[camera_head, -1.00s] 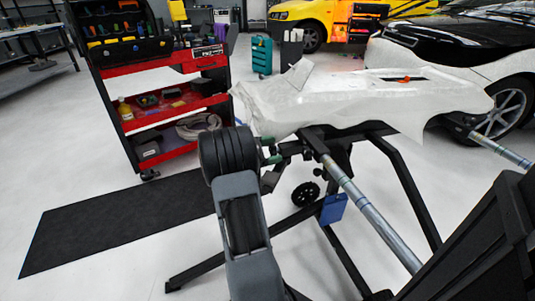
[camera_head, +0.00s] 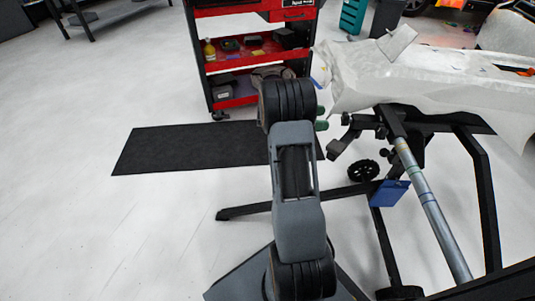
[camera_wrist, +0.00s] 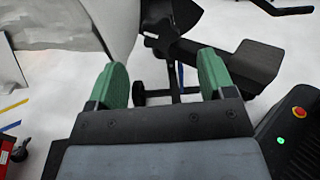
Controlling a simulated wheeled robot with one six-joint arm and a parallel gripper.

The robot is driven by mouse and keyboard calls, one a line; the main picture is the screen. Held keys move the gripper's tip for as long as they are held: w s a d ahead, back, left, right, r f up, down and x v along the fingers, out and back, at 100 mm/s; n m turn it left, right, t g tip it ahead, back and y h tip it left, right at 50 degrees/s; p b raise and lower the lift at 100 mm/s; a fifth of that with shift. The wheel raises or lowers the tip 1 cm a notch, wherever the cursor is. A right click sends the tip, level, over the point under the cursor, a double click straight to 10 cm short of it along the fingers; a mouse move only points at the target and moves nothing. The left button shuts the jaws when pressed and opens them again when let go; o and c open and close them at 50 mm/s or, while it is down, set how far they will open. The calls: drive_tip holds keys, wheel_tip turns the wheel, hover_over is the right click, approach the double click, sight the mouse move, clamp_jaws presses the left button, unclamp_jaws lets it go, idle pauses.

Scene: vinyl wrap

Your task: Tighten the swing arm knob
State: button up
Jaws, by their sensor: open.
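My gripper (camera_wrist: 163,75) is open and empty in the wrist view, its two green fingertips apart. In the head view its green tips (camera_head: 321,118) show just past my dark wrist, left of the black stand (camera_head: 398,126). A dark lobed part (camera_wrist: 166,38) that looks like the swing arm knob sits beyond the gap between the fingertips, on a black arm. The gripper does not touch it. In the head view a small dark part (camera_head: 345,118) beside the tips may be the same knob, but it is too small to be sure.
A white-wrapped panel (camera_head: 440,88) lies on the stand, close to the gripper. A silver tube (camera_head: 430,205) and black legs run toward me at right. A red tool cart (camera_head: 234,98) stands behind. The floor at left is clear, with a black mat (camera_head: 190,148).

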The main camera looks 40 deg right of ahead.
drive_tip(key=p+v, duration=0.2)
drive_tip(key=v, duration=0.4)
drive_tip(key=s+a+f+m+t+y, duration=0.2)
drive_tip(key=s+a+f+m+y, duration=0.15)
drive_tip(key=f+y, duration=0.2)
drive_tip(key=s+a+r+m+t+y+p, duration=0.1)
drive_tip(key=a+r+m+t+y, duration=0.1)
drive_tip(key=a, duration=0.6)
drive_tip(key=s+a+r+m+t+y+p, duration=0.1)
drive_tip(key=s+a+r+m+t+y, duration=0.1)
drive_tip(key=a, duration=0.6)
drive_tip(key=shift+s+r+t+y, duration=0.25)
drive_tip(key=shift+t+y, duration=0.15)
drive_tip(key=shift+y, duration=0.15)
